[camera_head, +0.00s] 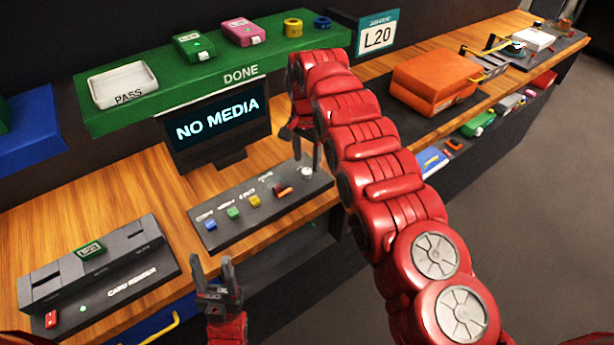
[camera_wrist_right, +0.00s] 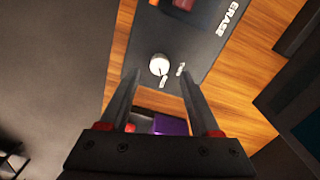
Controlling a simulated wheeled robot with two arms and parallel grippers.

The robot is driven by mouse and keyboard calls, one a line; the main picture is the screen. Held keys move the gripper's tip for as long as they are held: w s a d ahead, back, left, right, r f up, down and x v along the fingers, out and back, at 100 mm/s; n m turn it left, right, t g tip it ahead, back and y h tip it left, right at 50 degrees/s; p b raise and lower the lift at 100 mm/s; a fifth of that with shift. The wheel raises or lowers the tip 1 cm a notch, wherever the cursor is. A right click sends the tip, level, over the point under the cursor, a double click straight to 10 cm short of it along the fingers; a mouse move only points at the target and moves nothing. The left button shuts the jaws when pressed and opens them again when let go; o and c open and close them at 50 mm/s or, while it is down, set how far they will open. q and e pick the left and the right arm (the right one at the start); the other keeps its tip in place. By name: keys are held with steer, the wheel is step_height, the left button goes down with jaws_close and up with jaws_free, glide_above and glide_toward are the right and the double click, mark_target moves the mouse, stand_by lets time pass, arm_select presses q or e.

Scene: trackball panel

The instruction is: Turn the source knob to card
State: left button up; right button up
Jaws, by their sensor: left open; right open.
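The source knob is a small white round knob at the right end of the dark button panel (camera_head: 222,240). It shows in the head view (camera_head: 307,172) and in the right wrist view (camera_wrist_right: 159,65), with a dark mark on its edge and small labels beside it, too small to read. My right gripper (camera_head: 307,152) is open above this end of the panel. In the right wrist view its fingertips (camera_wrist_right: 158,80) stand on either side of the knob's line, apart from it. My left gripper (camera_head: 226,268) is open and empty in front of the panel.
A monitor (camera_head: 217,120) behind the panel reads NO MEDIA. Blue, green and yellow buttons and an orange-red erase control (camera_head: 282,190) lie left of the knob. A card reader (camera_head: 95,275) stands at left, an orange box (camera_head: 434,78) at right. A green shelf (camera_head: 190,80) is behind.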

mark_target(307, 171)
steer(key=shift+s+f+p, duration=0.1)
steer(key=shift+f+p, duration=0.2)
steer(key=shift+f, duration=1.6)
jaws_close()
